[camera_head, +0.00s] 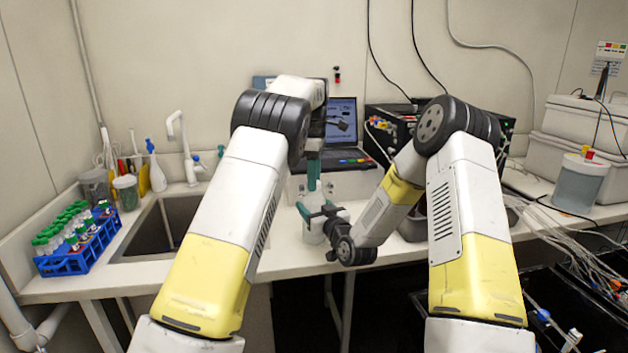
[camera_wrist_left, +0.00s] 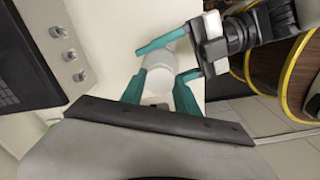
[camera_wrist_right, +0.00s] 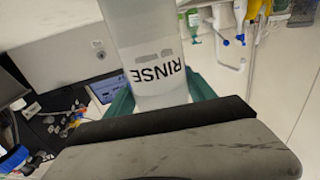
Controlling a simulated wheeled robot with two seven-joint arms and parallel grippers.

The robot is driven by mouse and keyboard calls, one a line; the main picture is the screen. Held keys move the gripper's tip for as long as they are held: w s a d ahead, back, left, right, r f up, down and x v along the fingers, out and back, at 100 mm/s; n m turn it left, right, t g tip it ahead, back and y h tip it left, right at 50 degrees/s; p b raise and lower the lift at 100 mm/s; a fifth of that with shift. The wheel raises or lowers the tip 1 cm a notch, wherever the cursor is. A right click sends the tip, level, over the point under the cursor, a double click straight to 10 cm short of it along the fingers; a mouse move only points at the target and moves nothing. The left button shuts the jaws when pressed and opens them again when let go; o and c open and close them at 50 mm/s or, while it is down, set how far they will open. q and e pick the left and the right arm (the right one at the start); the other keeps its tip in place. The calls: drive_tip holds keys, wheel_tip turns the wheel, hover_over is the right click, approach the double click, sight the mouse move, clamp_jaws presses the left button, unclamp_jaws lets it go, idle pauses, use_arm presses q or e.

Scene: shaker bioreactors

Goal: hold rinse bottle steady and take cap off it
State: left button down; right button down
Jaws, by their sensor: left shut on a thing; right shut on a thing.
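The rinse bottle (camera_head: 312,233) is a pale, translucent bottle standing upright near the counter's front edge. Its RINSE label reads upside down in the right wrist view (camera_wrist_right: 156,76). My right gripper (camera_head: 316,211) is shut around the bottle's body from the right, with teal fingers on both sides. My left gripper (camera_head: 313,186) points straight down above the bottle. In the left wrist view its fingers are shut on the white cap (camera_wrist_left: 156,99). The cap is in line with the bottle; whether it still touches the neck cannot be told.
A sink (camera_head: 165,228) and a blue rack of green-capped tubes (camera_head: 80,240) are to the left. A laptop (camera_head: 341,130) and a black device (camera_head: 390,130) stand behind the bottle. A lidded container (camera_head: 578,188) and loose tubing (camera_head: 575,240) are on the right.

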use_arm(q)
drive_tip(key=n, duration=0.4)
drive_tip(key=shift+n, duration=0.3)
drive_tip(key=shift+r, duration=0.15)
drive_tip(key=shift+r, duration=0.95)
drive_tip(key=shift+r, duration=2)
use_arm(e)
drive_tip(key=shift+c, duration=1.2)
unclamp_jaws()
drive_tip(key=shift+s, duration=0.1)
